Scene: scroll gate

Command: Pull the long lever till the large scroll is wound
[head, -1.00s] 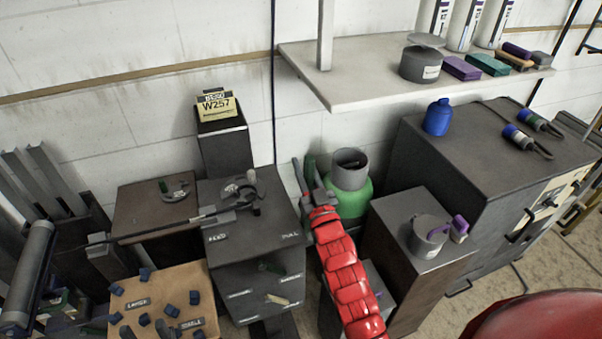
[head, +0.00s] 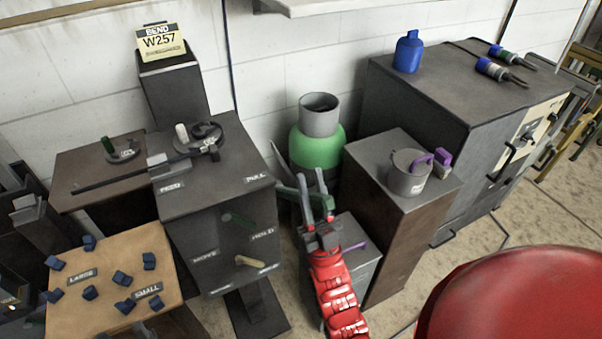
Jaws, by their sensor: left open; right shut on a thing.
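A long dark bar (head: 115,182), which looks like the long lever, lies across the brown side top and the grey cabinet top (head: 225,165). Its right end is near a dark ring (head: 207,132) and a pale upright handle (head: 182,134). FEED and PULL labels are on this top. My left gripper (head: 315,188) is open, fingers up, right of the cabinet and apart from the bar. My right gripper is not in view. I cannot make out the large scroll.
A board (head: 110,262) marked LARGE and SMALL holds several blue blocks. A green bottle (head: 318,150) stands behind my gripper. A low grey box (head: 352,262) and a brown pedestal with a grey mug (head: 407,175) are to its right.

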